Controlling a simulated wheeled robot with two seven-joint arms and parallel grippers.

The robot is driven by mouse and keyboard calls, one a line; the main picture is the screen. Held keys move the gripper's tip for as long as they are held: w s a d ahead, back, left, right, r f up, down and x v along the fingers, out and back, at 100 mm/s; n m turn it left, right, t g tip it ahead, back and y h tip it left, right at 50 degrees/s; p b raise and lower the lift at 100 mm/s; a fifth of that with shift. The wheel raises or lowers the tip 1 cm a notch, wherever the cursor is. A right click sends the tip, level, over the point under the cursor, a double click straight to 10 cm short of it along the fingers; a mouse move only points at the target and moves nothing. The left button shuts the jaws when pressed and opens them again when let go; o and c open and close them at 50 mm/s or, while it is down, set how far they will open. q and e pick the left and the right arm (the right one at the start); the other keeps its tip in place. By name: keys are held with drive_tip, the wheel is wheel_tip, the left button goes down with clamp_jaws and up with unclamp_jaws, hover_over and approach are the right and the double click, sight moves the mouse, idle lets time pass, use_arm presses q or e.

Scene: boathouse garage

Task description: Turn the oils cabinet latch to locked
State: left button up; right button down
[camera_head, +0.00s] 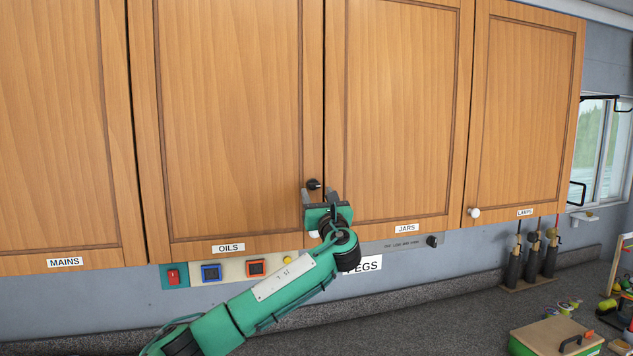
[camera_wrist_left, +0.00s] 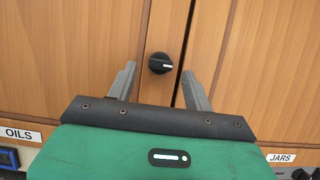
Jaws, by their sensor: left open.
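The oils cabinet (camera_head: 230,120) is a shut wooden door with an OILS label (camera_head: 228,248) at its lower edge. Its latch (camera_head: 314,184) is a small black knob near the door's lower right corner. In the left wrist view the latch (camera_wrist_left: 160,63) shows a white mark that points sideways to the right. My left gripper (camera_head: 321,196) is open just below the latch. In the wrist view its two fingers (camera_wrist_left: 155,85) stand either side of the knob, apart from it. My right gripper is not in view.
The jars door (camera_head: 400,110) is shut just right of the latch. Switches, including a red one (camera_head: 174,276), and a black dial (camera_head: 432,241) line the wall below. A green box (camera_head: 545,342) stands on the grey counter (camera_head: 430,315) at right.

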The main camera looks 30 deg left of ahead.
sight(314, 185)
use_arm(q)
drive_tip(key=shift+p+x, duration=0.4)
drive_tip(key=shift+x, duration=0.75)
drive_tip(key=shift+c, duration=0.3)
